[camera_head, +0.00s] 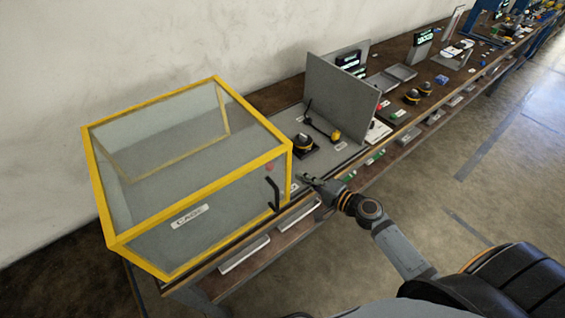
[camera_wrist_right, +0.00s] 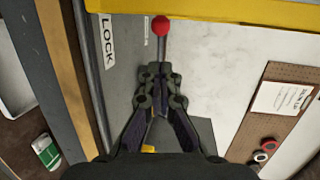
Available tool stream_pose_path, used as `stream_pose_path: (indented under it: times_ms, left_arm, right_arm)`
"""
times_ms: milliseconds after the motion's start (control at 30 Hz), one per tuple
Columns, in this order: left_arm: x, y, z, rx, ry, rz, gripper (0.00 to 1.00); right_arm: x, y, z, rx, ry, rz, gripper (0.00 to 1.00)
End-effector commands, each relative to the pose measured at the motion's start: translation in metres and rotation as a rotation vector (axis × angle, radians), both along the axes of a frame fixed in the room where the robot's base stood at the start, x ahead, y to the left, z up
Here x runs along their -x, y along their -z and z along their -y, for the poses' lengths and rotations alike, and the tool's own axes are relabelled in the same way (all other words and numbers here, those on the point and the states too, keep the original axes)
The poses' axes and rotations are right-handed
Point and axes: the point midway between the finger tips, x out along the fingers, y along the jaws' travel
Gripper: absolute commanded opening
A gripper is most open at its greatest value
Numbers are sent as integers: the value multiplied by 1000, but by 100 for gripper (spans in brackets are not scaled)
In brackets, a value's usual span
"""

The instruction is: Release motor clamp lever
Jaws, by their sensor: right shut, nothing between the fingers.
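A lever with a round red knob (camera_wrist_right: 160,26) and a thin grey stem stands near a LOCK label (camera_wrist_right: 107,42) in the right wrist view. In the head view a small red spot (camera_head: 269,168) shows through the cage's front near its right end; I cannot tell if it is the same knob. My right gripper (camera_head: 304,180) is just right of the cage, at the bench's front edge. In the wrist view its fingers (camera_wrist_right: 158,76) are shut and empty, their tips overlapping the lower stem in the picture. Contact cannot be told. My left gripper is not in view.
A yellow-framed clear cage (camera_head: 192,167) with a black handle (camera_head: 272,193) fills the bench's left end. A black-and-yellow part (camera_head: 303,144) and a grey upright panel (camera_head: 340,95) stand to its right. The floor at right is open.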

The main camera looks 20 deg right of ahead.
Motion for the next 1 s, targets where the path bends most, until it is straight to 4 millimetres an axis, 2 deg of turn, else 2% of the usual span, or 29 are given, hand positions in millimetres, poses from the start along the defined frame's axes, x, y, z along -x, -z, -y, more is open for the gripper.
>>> stream_pose_path:
  times_ms: [33, 200, 433, 600, 900, 1000]
  left_arm:
    - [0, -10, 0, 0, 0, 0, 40]
    - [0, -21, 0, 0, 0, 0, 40]
    - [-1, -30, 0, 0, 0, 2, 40]
    - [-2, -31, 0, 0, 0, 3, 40]
    - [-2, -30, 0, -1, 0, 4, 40]
    - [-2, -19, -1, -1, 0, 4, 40]
  right_arm:
    - [-11, -5, -5, -7, 5, 3, 0]
    - [-42, 4, -24, -6, 2, 1, 0]
    - [-71, 14, -40, -2, 0, 0, 0]
    - [-78, 17, -45, 0, -1, -1, 0]
    - [-78, 18, -45, 1, -1, 0, 0]
    - [-85, 23, -51, -1, -1, 3, 0]
